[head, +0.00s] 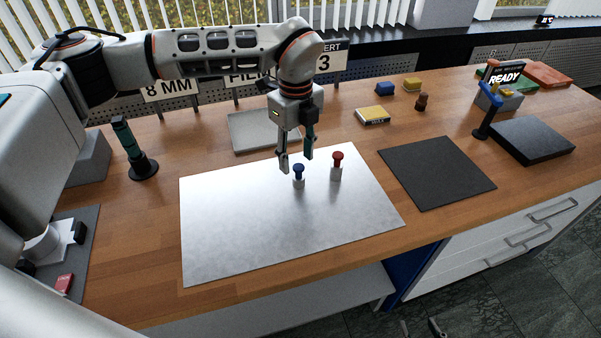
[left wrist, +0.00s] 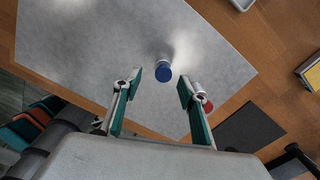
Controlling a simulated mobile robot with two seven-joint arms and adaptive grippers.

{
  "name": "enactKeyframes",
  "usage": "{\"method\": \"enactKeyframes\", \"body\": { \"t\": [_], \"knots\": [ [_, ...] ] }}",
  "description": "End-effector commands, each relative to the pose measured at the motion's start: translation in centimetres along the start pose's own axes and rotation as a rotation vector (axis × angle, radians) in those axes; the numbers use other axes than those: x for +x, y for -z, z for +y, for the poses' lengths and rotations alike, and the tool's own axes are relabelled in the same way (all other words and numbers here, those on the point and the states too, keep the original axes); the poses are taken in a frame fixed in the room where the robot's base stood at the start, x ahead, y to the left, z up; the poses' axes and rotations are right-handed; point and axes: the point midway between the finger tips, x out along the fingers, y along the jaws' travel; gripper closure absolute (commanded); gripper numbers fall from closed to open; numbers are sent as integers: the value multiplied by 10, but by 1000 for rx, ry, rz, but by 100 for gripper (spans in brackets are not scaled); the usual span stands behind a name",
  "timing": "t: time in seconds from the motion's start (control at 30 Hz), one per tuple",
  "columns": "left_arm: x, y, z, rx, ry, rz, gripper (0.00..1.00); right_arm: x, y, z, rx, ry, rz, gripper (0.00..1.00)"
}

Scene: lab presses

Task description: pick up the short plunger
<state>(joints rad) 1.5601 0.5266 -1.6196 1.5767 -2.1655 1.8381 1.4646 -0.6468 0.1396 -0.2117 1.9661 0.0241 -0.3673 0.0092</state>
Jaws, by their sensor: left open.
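The blue-topped plunger (head: 298,172) stands upright on a silver metal sheet (head: 235,230) and looks the shorter of two. The red-topped plunger (head: 337,160) stands upright to its right and looks taller. My left gripper (head: 296,161) is open and empty, pointing down just above and behind the blue one. In the left wrist view the blue plunger (left wrist: 164,73) shows ahead between the fingers (left wrist: 158,84), and the red plunger (left wrist: 207,105) is partly hidden behind the right finger. Tips that look like my right gripper (head: 421,328) show apart at the bottom edge, low beside the bench.
A dark mat (head: 435,172) lies right of the sheet, and a grey plate (head: 262,131) lies behind it. A green upright tool (head: 128,145) stands left. A READY sign (head: 505,78) stands at the right.

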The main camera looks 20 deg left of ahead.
Motion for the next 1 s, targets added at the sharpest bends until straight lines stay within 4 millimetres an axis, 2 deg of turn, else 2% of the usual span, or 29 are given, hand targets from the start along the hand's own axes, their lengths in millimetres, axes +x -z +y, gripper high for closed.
{"method": "enactKeyframes", "body": {
  "t": [0.53, 0.87, 1.0],
  "knots": [
    [65, 1, -6, 3, -1, 5, 58, -7, 4, -1, 0, 3, -10, 60],
    [72, 1, -7, 5, 1, 4, 58, -7, 8, 0, 0, 2, -4, 60],
    [72, 1, -7, 5, 1, 4, 95, -7, 9, 0, -1, 2, -2, 60]
  ]
}}
